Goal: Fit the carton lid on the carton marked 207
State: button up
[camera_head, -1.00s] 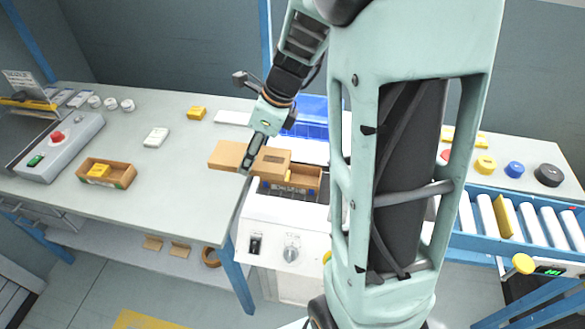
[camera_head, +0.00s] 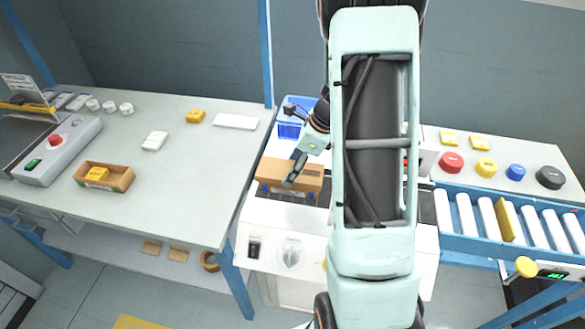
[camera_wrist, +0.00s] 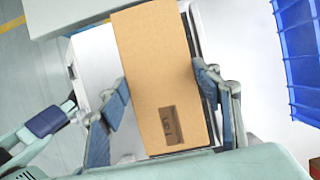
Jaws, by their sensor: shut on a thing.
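In the wrist view the lid (camera_wrist: 155,60) fills the middle, with a finger against each long side of my gripper (camera_wrist: 162,98). A dark printed mark shows near the lid's lower end, too small to read surely.
An open carton (camera_head: 122,184) with a yellow item inside stands on the left bench (camera_head: 190,210). A blue bin (camera_head: 290,131) is behind the machine (camera_head: 310,240). A roller conveyor (camera_head: 467,216) and several coloured round pieces are at the right.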

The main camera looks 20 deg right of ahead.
jog(key=shift+f, duration=0.15)
jog(key=shift+f+b, duration=0.35)
jog(key=shift+f, duration=0.2)
jog(key=o, duration=1.2)
jog(key=shift+r, duration=0.1)
jog(key=shift+r, duration=0.2)
jog(key=p+v, duration=0.1)
jog(key=v, duration=1.1)
jog(key=shift+r, duration=0.3)
